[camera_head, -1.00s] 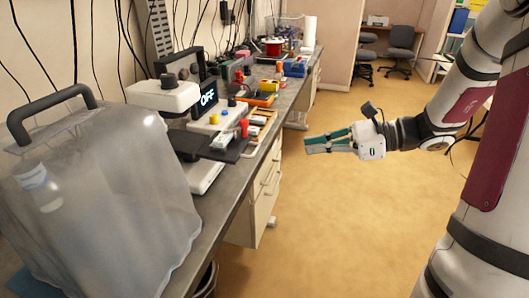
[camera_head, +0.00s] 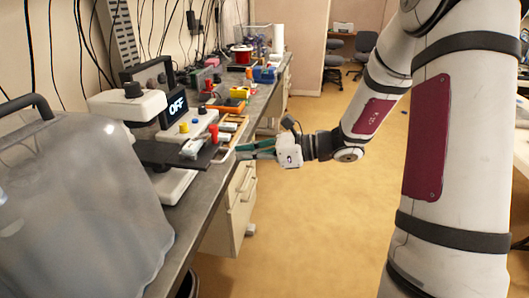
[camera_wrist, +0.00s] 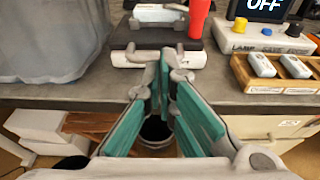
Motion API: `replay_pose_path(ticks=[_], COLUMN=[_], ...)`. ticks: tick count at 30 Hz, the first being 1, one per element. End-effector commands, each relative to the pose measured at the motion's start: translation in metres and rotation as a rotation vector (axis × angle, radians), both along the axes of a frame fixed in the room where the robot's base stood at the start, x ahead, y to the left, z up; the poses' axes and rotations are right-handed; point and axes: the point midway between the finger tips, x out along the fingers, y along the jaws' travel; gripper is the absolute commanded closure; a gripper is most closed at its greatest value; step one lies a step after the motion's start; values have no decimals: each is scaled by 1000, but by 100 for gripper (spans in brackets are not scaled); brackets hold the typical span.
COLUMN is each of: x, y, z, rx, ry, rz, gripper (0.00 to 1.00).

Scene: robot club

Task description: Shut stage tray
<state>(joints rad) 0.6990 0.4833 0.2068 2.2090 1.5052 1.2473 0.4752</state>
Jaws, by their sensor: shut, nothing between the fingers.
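The stage tray (camera_head: 196,157) is a dark flat plate that sticks out from the white microscope (camera_head: 130,104) toward the aisle. My gripper (camera_head: 240,152) has green-padded fingers and is shut and empty. Its fingertips (camera_wrist: 165,68) are right at the handle in the wrist view; I cannot tell whether they touch it. The fingers hide part of the handle and front edge.
A display reading OFF (camera_head: 177,105) stands above a control box with coloured knobs (camera_head: 190,127). A red object (camera_wrist: 199,18) stands by the tray. A wooden holder (camera_wrist: 275,78) lies to its right, a plastic-covered thing (camera_head: 75,205) to its left. The floor aisle (camera_head: 310,240) is clear.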

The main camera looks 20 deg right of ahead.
Motion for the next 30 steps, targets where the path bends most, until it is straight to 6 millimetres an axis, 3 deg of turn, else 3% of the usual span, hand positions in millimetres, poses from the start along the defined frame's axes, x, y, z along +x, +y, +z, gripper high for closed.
replay_pose_path(ticks=[19,30], x=[12,66], y=[18,91], z=[-3,-4], rx=[-1,-2], ry=[-1,-2], rz=[2,5], gripper=[100,100])
